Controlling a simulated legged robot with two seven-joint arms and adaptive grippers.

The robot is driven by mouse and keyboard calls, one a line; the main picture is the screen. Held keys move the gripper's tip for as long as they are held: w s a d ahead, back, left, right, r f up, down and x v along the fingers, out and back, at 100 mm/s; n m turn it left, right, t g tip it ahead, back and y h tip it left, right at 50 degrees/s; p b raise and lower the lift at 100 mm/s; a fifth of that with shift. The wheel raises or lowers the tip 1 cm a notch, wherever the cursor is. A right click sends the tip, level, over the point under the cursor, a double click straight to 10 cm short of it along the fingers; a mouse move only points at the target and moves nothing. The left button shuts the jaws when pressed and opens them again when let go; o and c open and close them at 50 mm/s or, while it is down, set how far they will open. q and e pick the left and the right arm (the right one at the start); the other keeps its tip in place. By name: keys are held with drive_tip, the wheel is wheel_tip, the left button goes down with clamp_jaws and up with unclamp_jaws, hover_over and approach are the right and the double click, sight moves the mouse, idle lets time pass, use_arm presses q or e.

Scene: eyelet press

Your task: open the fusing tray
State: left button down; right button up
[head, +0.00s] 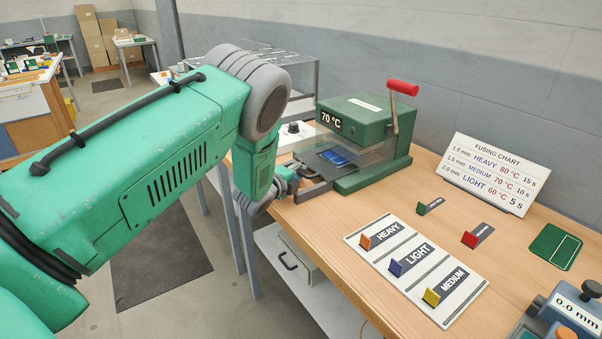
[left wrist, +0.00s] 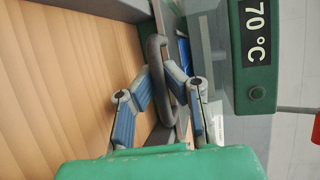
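The green press (head: 365,125) stands at the back of the bench, with a 70 °C display and a raised red-knobbed lever. Its fusing tray (head: 313,192) has a dark front bar; a blue piece lies behind it, under the press head. The tray's grey looped handle (left wrist: 160,55) shows in the left wrist view, along the tray's front. My left gripper (left wrist: 157,70) has one finger on each side of this handle, fingertips closed in against it. In the head view my left gripper (head: 284,184) is partly hidden by my wrist. My right gripper is in neither view.
A white board with HEAVY, LIGHT and MEDIUM slots (head: 417,268) lies in front, with coloured tabs. A fusing chart (head: 494,172) stands at the back right. A thickness gauge (head: 565,318) sits at the near right. Bare wood lies right of the press.

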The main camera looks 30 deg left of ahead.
use_arm(q)
drive_tip(key=s+a, duration=0.1)
drive_tip(key=s, duration=0.2)
drive_tip(key=s+a+p, duration=0.1)
drive_tip(key=s, duration=0.3)
drive_tip(key=s+a+p, duration=0.1)
drive_tip(key=s+a, duration=0.1)
drive_tip(key=s, duration=0.2)
drive_tip(key=shift+a+f, duration=0.1)
drive_tip(key=shift+f, duration=0.2)
drive_tip(key=c, duration=1.9)
unclamp_jaws()
drive_tip(key=shift+w+r, duration=0.1)
drive_tip(key=s, duration=0.4)
drive_tip(key=s+r, duration=0.1)
drive_tip(key=s, duration=0.2)
drive_tip(key=s+r, duration=0.1)
drive_tip(key=s, duration=0.3)
drive_tip(key=shift+s+r, duration=0.1)
drive_tip(key=shift+s, duration=0.25)
